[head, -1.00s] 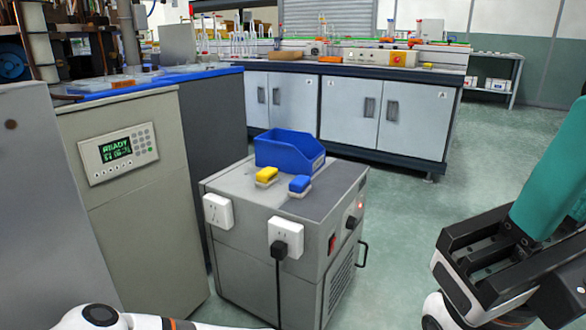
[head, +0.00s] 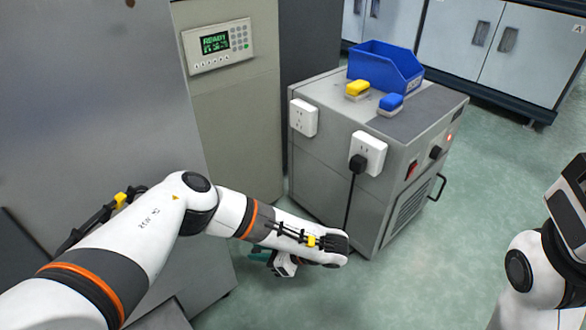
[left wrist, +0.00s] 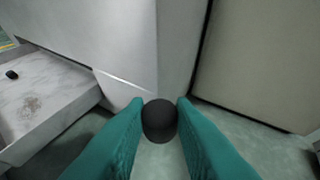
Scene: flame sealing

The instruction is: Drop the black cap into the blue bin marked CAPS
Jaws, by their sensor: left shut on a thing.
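The black cap (left wrist: 160,121) is between the teal fingertips of my left gripper (left wrist: 160,108) in the left wrist view. My left gripper is shut on it. In the head view this gripper (head: 263,252) hangs low in front of the grey cabinets, mostly hidden by my own wrist, and the cap cannot be made out there. The blue bin (head: 385,66) stands on top of the grey wheeled unit, up and to the right of the gripper. Its front label is too small to read. My right arm shows at the right edge; its fingers are not visible.
A yellow-topped block (head: 357,90) and a blue-topped block (head: 391,104) lie in front of the bin on the grey unit (head: 330,95). A plug and cord hang from its front. A pale tray (left wrist: 50,95) holds a small black object (left wrist: 11,74). Floor right of the unit is clear.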

